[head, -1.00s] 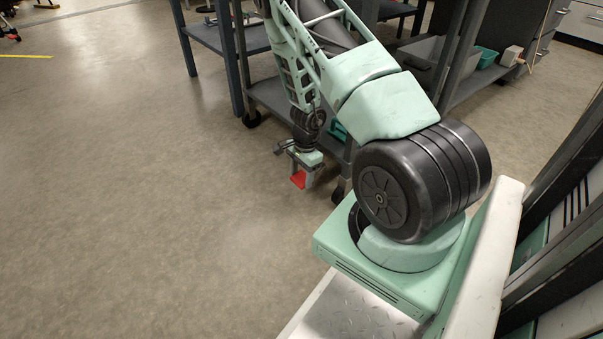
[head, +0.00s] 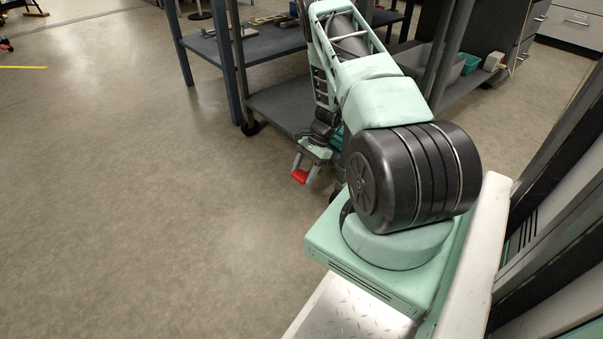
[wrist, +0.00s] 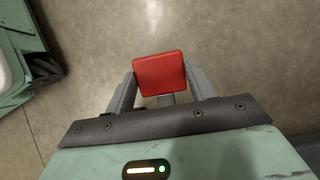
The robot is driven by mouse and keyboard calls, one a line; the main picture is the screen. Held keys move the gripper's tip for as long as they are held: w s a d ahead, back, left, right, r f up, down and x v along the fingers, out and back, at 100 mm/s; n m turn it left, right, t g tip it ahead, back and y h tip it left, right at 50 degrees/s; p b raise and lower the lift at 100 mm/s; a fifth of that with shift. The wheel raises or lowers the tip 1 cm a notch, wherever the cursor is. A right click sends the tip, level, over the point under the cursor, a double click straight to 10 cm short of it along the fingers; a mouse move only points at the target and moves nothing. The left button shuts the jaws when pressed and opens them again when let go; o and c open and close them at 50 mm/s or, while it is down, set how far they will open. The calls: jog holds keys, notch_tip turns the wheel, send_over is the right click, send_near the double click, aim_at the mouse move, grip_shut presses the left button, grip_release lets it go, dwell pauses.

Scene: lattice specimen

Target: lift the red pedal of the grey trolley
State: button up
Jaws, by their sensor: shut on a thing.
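The red pedal (head: 299,177) is a small flat plate low in front of the grey trolley (head: 290,107), close above the floor. In the wrist view the red pedal (wrist: 160,73) shows its broad face, with a short grey stem below it. My gripper (head: 305,174) reaches down beside the trolley, one finger on each side of the pedal. In the wrist view my gripper (wrist: 161,85) is shut on the pedal. Where the pedal joins the trolley is hidden behind my arm and gripper.
The trolley's caster (head: 251,127) stands on the floor left of my arm. A blue-grey table (head: 265,43) with small items stands behind. A grey bin (head: 450,72) and a teal bin (head: 469,63) sit on a shelf at right. The floor (head: 120,200) at left is clear.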

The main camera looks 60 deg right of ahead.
aim_at(304, 174)
jog(key=shift+r, duration=0.1)
jog(key=o, duration=1.4)
notch_tip(304, 174, up, 10)
jog(key=p, duration=0.5)
jog(key=shift+p, duration=0.3)
